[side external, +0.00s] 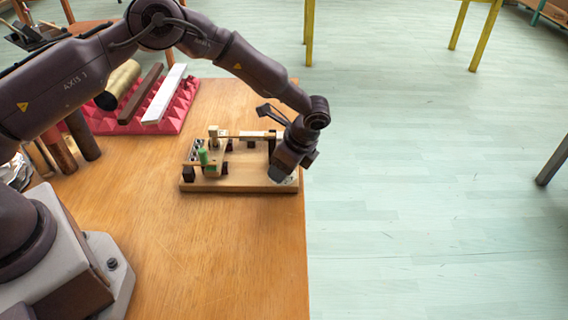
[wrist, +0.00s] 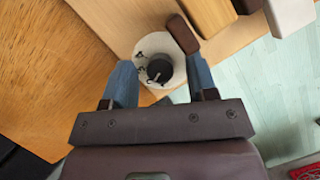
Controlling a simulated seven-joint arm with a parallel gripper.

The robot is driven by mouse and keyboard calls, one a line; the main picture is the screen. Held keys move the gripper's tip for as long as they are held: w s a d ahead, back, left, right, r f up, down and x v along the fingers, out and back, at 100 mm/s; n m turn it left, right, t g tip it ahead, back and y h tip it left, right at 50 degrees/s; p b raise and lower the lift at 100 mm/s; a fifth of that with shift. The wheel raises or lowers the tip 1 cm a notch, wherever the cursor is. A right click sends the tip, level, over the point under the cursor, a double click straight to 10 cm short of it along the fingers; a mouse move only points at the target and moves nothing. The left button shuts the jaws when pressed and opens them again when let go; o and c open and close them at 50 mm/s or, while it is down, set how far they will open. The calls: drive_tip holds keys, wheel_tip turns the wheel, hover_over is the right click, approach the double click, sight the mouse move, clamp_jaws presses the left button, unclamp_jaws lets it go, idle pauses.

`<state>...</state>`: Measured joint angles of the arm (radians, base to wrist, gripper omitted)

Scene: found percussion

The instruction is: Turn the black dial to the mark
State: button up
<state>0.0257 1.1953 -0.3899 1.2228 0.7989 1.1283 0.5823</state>
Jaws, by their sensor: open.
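The black dial (wrist: 160,69) sits on a pale round plate (wrist: 172,42) with small dark marks near its left side. A light pointer line shows on the dial's lower left. My gripper (wrist: 159,72) is open, with one blue-grey finger left of the dial and one right of it. I cannot tell whether either finger touches it. In the side view my gripper (side external: 281,176) is low over the right end of the wooden board (side external: 232,184), and the dial is hidden there.
The board carries a green peg (side external: 203,157), wooden bars and dark blocks left of my gripper. A dark brown block (wrist: 183,34) stands close to the plate. The table edge is just right of the board. A pink foam rack (side external: 186,105) with bars stands behind.

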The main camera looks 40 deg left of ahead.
drive_tip(key=c, duration=0.9)
drive_tip(key=shift+c, duration=0.2)
drive_tip(key=m+t, duration=0.1)
drive_tip(key=m, duration=0.2)
drive_tip(key=shift+s+m, duration=0.1)
drive_tip(key=shift+m, duration=0.3)
drive_tip(key=shift+m+t, duration=1)
drive_tip(key=shift+m, duration=0.9)
drive_tip(key=shift+r, duration=0.1)
drive_tip(key=o, duration=0.9)
